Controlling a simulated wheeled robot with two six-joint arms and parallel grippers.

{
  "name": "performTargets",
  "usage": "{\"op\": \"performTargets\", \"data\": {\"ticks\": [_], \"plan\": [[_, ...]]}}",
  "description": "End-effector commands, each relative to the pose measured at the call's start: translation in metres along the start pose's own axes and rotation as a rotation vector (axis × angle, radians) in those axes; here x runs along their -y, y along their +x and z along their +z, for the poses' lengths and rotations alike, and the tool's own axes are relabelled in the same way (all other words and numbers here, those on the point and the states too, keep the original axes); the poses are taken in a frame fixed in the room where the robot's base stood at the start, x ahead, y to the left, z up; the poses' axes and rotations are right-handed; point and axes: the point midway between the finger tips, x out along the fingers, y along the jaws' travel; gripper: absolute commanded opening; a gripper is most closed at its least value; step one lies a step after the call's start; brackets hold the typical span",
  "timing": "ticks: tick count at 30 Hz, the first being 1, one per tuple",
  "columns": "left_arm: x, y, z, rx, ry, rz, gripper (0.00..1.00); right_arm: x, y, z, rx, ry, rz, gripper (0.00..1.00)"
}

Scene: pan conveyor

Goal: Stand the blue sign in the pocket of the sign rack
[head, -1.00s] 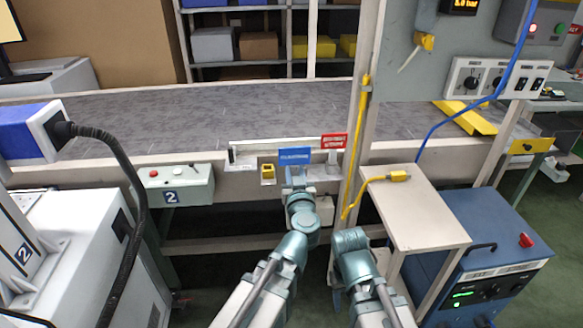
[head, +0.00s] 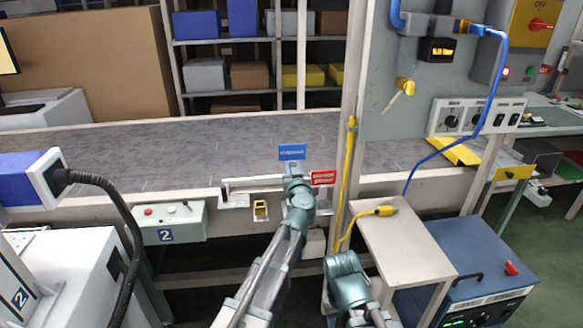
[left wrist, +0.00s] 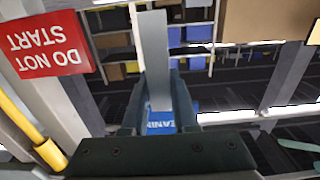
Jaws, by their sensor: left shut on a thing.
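The blue sign (head: 292,152) is upright in my left gripper (head: 293,173), raised in front of the conveyor belt. In the left wrist view the fingers (left wrist: 158,112) are shut on its pale grey plate (left wrist: 153,55), and part of the blue face (left wrist: 160,122) shows beyond. A red sign (head: 323,178) stands to the right of my left gripper and a little lower; it shows upside down in the left wrist view (left wrist: 42,45), reading "DO NOT START". The sign rack and its pocket are not clearly visible, partly hidden behind my left arm.
The conveyor belt (head: 140,160) runs behind the sign. A pale post (head: 352,80) with a yellow cable (head: 346,180) stands just right of the red sign. A small yellow block (head: 260,210) and a control box (head: 170,222) are to the left. A small table (head: 400,245) is at right.

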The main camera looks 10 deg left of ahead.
Motion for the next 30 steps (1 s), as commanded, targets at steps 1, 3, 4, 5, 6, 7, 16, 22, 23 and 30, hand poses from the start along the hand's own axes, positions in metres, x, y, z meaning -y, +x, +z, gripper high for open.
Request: {"op": "performTargets", "data": {"ticks": [1, 3, 4, 5, 6, 7, 16, 22, 23, 30], "plan": [[0.000, 0.000, 0.001, 0.000, 0.000, 0.000, 0.00, 0.000, 0.001, 0.000, 0.000, 0.000, 0.000, 0.50], [0.000, 0.000, 0.002, 0.000, 0.000, 0.000, 0.00, 0.000, 0.002, 0.000, 0.000, 0.000, 0.000, 0.50], [0.000, 0.000, 0.003, 0.000, 0.000, 0.000, 0.00, 0.000, 0.003, 0.000, 0.000, 0.000, 0.000, 0.50], [0.000, 0.000, 0.004, 0.000, 0.000, 0.000, 0.00, 0.000, 0.004, 0.000, 0.000, 0.000, 0.000, 0.50], [0.000, 0.000, 0.006, 0.000, 0.000, 0.000, 0.00, 0.001, 0.006, 0.000, 0.000, 0.000, 0.000, 0.50], [0.000, 0.000, 0.007, 0.000, 0.000, 0.000, 0.00, 0.001, 0.007, 0.000, 0.000, 0.000, 0.000, 0.50], [0.000, 0.000, 0.031, 0.000, 0.000, 0.000, 0.00, 0.003, 0.031, -0.002, 0.000, 0.000, 0.000, 0.50], [0.000, 0.000, 0.050, 0.000, 0.000, 0.000, 0.00, 0.005, 0.049, -0.003, 0.000, 0.000, 0.000, 0.50], [0.000, 0.000, 0.052, 0.000, 0.000, 0.000, 0.00, 0.005, 0.051, -0.003, 0.000, 0.000, 0.000, 0.50], [0.000, 0.000, 0.059, 0.000, 0.000, 0.000, 0.00, 0.006, 0.058, -0.003, 0.000, 0.000, 0.000, 0.50]]}}
